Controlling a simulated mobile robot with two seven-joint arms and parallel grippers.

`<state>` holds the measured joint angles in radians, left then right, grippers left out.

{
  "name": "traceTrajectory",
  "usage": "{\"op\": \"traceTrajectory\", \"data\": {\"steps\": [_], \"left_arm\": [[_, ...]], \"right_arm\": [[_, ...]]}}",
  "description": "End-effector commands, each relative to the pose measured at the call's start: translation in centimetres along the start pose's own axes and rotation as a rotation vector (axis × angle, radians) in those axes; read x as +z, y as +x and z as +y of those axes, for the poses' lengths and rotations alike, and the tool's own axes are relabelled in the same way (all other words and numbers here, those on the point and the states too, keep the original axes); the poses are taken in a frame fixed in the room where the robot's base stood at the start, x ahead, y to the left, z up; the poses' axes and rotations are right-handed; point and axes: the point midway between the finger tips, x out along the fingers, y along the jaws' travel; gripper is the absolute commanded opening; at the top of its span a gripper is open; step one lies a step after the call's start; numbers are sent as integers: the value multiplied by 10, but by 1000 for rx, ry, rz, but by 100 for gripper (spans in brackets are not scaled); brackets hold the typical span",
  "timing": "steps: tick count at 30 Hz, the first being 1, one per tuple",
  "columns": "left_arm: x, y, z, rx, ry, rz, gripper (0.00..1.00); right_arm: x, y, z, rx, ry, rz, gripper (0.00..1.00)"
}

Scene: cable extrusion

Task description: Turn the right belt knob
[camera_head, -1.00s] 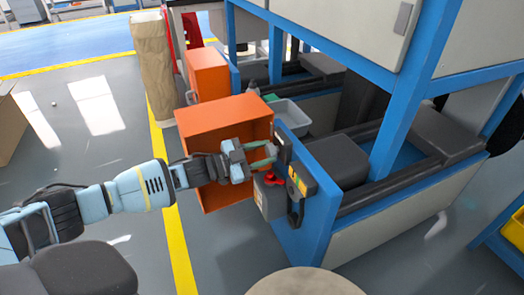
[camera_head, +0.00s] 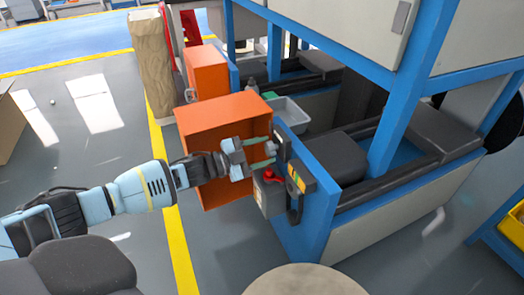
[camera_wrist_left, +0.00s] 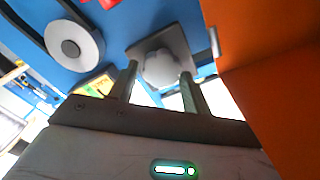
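A grey rounded knob (camera_head: 271,149) on a square dark plate is on the end of the blue machine frame. In the left wrist view the knob (camera_wrist_left: 160,68) is straight ahead, between the tips of my two fingers. My left gripper (camera_head: 262,153) is open, with one finger on each side of the knob. It also shows in the left wrist view (camera_wrist_left: 160,78), where narrow gaps seem to separate the fingertips from the knob; contact cannot be told. My right gripper is not in view.
An orange box (camera_head: 222,112) stands close behind my left gripper and fills the right of the wrist view. A grey box with a red switch (camera_head: 272,175) sits just below the gripper. A panel with coloured buttons (camera_head: 297,180) is to the right. Floor at left is open.

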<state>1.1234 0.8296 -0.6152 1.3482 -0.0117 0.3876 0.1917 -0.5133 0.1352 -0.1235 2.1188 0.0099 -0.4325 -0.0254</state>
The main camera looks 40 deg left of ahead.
Motion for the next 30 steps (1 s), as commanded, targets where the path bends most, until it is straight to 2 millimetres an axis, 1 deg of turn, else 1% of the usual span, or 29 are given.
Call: {"op": "traceTrajectory", "data": {"steps": [1, 2, 3, 10, 14, 17, 24, 30], "left_arm": [[0, 0, 0, 0, 0, 0, 55], [0, 0, 0, 0, 0, 0, 59], [0, 0, 0, 0, 0, 0, 60], [0, 0, -1, -1, 0, 0, 60], [0, -6, -1, -1, 0, -1, 60], [0, -16, -1, -1, 0, -3, 60], [-1, -51, -1, 0, 0, -2, 60], [-1, -71, -1, -1, -1, 0, 60]], "right_arm": [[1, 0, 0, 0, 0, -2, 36], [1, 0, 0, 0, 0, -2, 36], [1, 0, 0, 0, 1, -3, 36], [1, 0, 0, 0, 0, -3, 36], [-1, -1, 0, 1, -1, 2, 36], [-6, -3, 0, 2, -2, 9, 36], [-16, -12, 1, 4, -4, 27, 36], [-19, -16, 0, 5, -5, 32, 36]]}}
